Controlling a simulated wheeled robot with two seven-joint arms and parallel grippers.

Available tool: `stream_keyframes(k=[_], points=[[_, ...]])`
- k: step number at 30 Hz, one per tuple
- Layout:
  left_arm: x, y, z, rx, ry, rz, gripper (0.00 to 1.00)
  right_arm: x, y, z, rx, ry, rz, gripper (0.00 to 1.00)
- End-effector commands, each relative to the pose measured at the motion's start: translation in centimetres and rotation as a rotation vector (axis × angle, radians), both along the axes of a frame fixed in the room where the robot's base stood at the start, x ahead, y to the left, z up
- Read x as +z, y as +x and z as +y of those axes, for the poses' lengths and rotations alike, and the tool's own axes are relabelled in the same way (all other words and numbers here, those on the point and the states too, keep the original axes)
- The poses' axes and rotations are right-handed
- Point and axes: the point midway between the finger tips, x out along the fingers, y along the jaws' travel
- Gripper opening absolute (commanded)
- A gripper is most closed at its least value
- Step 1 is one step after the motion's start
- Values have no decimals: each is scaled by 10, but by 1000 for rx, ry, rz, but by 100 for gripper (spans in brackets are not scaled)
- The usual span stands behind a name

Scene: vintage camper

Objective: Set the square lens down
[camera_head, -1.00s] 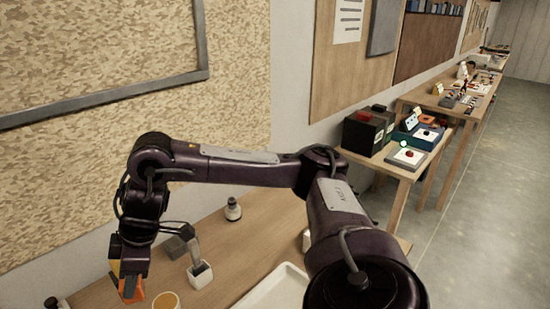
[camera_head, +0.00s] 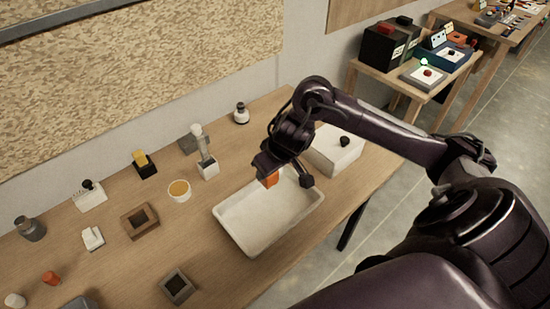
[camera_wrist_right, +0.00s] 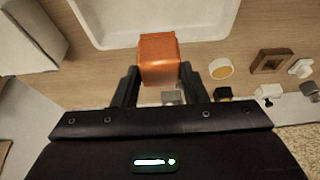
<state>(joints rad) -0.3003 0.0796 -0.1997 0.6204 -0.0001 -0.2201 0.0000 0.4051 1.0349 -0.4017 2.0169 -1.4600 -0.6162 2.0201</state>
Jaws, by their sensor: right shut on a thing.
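My right gripper (camera_head: 273,172) is shut on the square lens, an orange block-shaped piece (camera_head: 270,180). In the right wrist view the orange piece (camera_wrist_right: 159,60) sits between the two dark fingertips (camera_wrist_right: 160,80). Part of the piece is hidden by the gripper in the head view. My left gripper is not in view.
A white box with a black knob (camera_head: 335,151) stands right of the tray. Bare wood (camera_head: 215,268) lies in front.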

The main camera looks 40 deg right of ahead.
Motion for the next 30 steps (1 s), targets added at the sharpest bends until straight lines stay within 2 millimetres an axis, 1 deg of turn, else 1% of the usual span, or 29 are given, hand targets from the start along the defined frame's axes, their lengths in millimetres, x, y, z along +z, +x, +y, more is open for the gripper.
stream_keyframes(k=[1, 3, 7, 9, 12, 17, 21, 24, 27, 30], points=[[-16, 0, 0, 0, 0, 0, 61, -25, -2, 1, -3, 6, 6, 17], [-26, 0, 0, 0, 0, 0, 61, -44, -2, 1, -3, 6, 6, 17], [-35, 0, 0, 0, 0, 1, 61, -74, -2, 0, -2, 2, 7, 17], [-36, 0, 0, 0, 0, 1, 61, -86, -1, -1, -2, 0, 6, 17], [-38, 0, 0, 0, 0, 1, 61, -99, -1, -1, 0, -1, 3, 17], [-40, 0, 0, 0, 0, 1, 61, -111, -1, 0, 1, -1, 3, 17], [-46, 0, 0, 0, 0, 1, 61, -133, -1, -1, 0, -1, 5, 17], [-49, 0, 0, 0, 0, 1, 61, -145, -1, 0, 1, -1, 3, 17], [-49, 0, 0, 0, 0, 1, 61, -149, 0, -1, 1, -1, 1, 17], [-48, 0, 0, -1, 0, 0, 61, -149, 0, -1, 1, -2, 0, 17]])
